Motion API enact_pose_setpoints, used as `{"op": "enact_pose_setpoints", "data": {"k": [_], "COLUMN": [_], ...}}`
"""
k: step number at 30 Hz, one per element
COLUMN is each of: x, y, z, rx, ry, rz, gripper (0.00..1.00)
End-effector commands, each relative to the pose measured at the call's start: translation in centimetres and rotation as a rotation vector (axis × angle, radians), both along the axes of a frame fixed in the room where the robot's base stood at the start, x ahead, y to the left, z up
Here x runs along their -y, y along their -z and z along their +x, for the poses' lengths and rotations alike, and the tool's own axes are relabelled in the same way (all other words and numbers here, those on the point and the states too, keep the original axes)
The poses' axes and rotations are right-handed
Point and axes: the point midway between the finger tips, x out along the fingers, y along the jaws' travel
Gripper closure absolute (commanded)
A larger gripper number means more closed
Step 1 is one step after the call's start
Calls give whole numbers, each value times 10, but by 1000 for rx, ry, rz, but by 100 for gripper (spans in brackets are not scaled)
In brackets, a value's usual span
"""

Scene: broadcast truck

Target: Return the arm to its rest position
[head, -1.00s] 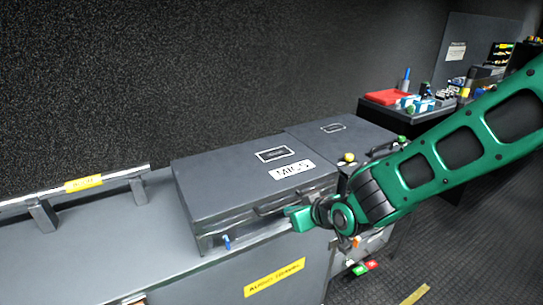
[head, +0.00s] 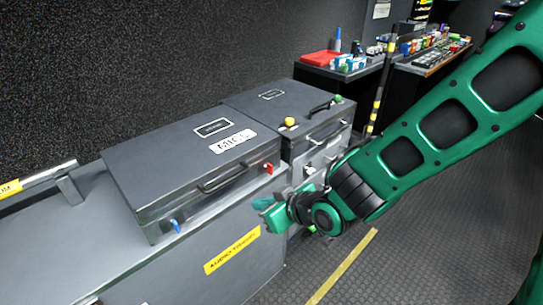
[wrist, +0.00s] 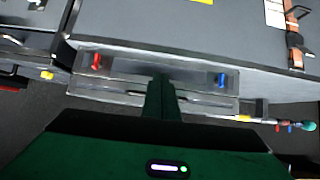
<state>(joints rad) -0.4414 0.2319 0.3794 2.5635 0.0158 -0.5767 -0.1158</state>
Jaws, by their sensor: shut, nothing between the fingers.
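My gripper (head: 270,211) is green and sits at the end of my green arm. In the head view it is in front of the grey bench, at the right end of the case labelled MICS (head: 165,160), below that case's lid level and apart from its handle as far as I can see. In the wrist view my gripper (wrist: 162,85) shows as a narrow green shape with its fingers together. It is shut and holds nothing. The elbow and forearm reach in from the right of the head view.
A second grey case (head: 285,103) with a yellow knob stands behind the MICS case. A desk (head: 375,83) with a red tray (head: 320,58) and several small items is at the back. A striped post (head: 377,100) stands beside it. Dark floor (head: 400,250) is open at the right.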

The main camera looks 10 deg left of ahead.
Motion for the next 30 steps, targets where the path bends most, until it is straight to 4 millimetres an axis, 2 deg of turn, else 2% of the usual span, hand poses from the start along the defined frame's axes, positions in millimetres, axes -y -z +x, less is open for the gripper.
{"op": "enact_pose_setpoints", "data": {"k": [4,5,8,11,12,17,21,23,24,26,27,30], "x": [9,16,55,113,139,243,331,365,387,417,435,468], "y": [0,-1,-3,-7,-9,-20,-34,-40,-45,-52,-56,-68], "z": [5,9,27,46,50,51,27,10,-4,-29,-48,-98], "rx": [-5,-9,-33,-81,-106,-224,-356,-421,-468,-542,-595,-731], "ry": [18,31,107,221,271,485,685,773,833,922,980,1116], "rz": [-16,-27,-82,-154,-183,-273,-318,-325,-325,-320,-311,-271], "gripper": [100,100,100,100,100,100,100,100,100,100,100,100]}}
